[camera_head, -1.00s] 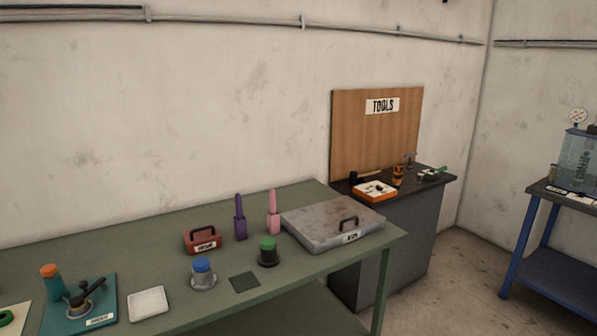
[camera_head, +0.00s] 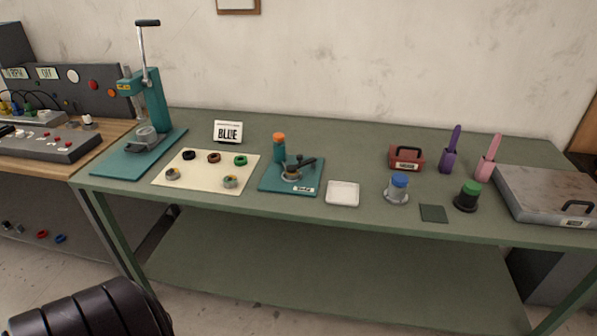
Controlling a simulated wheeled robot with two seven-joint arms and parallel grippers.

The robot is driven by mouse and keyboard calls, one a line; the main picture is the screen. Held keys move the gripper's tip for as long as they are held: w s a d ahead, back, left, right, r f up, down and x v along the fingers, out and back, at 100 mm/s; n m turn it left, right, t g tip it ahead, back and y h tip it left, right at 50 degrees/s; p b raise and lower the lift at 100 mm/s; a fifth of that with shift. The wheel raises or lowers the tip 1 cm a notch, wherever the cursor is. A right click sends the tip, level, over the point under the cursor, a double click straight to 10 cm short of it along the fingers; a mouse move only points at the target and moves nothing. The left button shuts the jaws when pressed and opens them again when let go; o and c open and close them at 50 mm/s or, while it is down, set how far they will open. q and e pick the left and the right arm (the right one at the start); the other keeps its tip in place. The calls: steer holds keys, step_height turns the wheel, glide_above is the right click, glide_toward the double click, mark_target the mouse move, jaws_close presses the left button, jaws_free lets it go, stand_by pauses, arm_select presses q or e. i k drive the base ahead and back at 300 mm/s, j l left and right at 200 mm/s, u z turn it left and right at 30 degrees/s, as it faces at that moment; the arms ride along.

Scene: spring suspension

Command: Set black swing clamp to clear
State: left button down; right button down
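A small fixture on a teal base plate (camera_head: 276,184) stands near the middle of the green table. A black swing clamp (camera_head: 304,164) with a dark arm sits on it, over a round metal part with an orange-brown ring (camera_head: 291,173). The arm points up and to the right. At this size I cannot tell whether it bears on the part. A teal cylinder with an orange cap (camera_head: 279,147) stands at the plate's back left. Neither gripper shows in the head view.
A teal lever press (camera_head: 155,100) stands left, beside a cream mat (camera_head: 205,181) with several rings and small parts. A white tray (camera_head: 342,194), blue-topped pot (camera_head: 398,188), green-topped pot (camera_head: 468,196) and grey lidded box (camera_head: 545,196) lie to the right.

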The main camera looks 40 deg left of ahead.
mark_target(292, 168)
steer(key=u, duration=1.35)
